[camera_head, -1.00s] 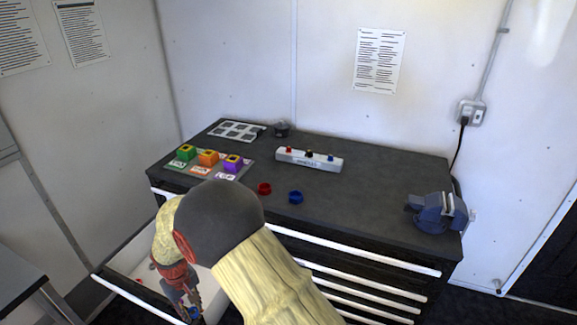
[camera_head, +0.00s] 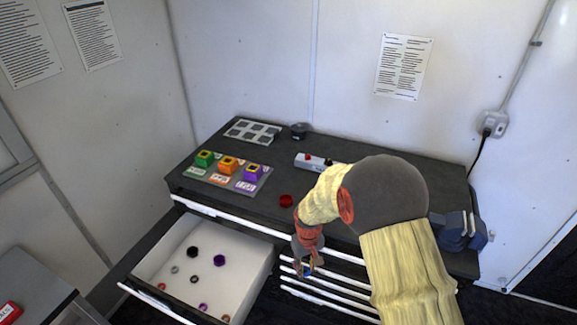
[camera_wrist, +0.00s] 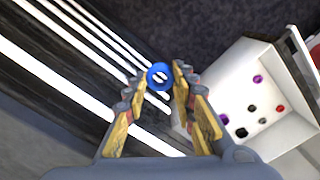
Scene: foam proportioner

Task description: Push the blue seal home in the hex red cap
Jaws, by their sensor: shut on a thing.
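My gripper (camera_head: 306,266) is shut on the blue seal (camera_wrist: 152,77), a blue ring gripped between the fingertips (camera_wrist: 161,78) in the wrist view. In the head view only a little blue shows at the fingertips, low in front of the cabinet's closed drawers. The red cap (camera_head: 286,201) sits on the dark cabinet top near its front edge, up and to the left of my gripper, and apart from it. Its hex outline is too small to make out. The red cap does not show in the wrist view.
An open white drawer (camera_head: 240,283) with several loose rings and caps juts out at left. My arm hides part of the top.

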